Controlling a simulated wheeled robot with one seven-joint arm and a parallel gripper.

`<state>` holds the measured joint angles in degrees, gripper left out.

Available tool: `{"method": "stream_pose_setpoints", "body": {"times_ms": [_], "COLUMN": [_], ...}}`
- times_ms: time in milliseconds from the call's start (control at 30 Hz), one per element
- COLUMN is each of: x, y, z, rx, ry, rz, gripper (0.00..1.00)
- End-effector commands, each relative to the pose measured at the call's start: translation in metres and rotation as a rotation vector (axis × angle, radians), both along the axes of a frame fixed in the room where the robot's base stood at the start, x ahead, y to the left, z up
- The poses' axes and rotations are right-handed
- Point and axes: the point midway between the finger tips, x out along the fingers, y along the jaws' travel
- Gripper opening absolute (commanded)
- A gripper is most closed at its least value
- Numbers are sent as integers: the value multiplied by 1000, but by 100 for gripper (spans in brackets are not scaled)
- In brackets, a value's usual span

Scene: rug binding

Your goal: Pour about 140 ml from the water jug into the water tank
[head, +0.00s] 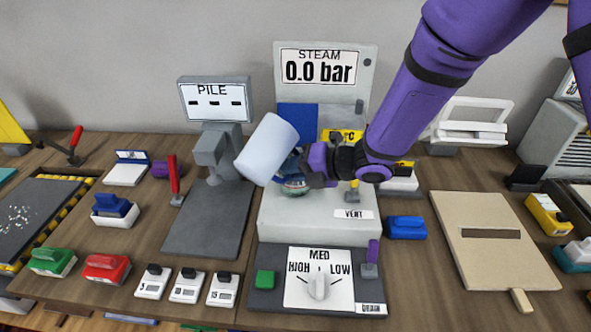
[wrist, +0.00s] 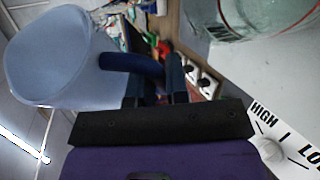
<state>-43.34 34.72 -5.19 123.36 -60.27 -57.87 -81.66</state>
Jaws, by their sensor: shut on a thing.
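The water jug (head: 266,150) is a pale blue, cloudy cup with a dark blue handle. In the head view it is held in the air, tilted, above the front of the steam unit. My gripper (head: 305,167) is shut on the jug's handle (wrist: 130,65), which shows between the fingers in the wrist view. The jug body (wrist: 55,65) fills the upper left there. The water tank (head: 293,188) looks like a greenish clear glass vessel on the steam unit, mostly hidden behind the jug and gripper. Its clear wall (wrist: 255,18) shows at the wrist view's upper right. No stream of water is visible.
The steam unit's display (head: 318,68) reads 0.0 bar. The PILE scale (head: 213,102) stands close to the left of the jug. A dial panel (head: 318,280) marked HIGH, MED and LOW lies in front. Small switches and blocks line the front edge.

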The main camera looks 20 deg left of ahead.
Motion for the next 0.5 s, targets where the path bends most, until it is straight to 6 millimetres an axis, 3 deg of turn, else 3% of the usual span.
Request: {"method": "stream_pose_setpoints", "body": {"times_ms": [500], "x": [-1], "y": [1], "z": [2], "rx": [14], "ry": [33], "rz": [2], "gripper": [0]}}
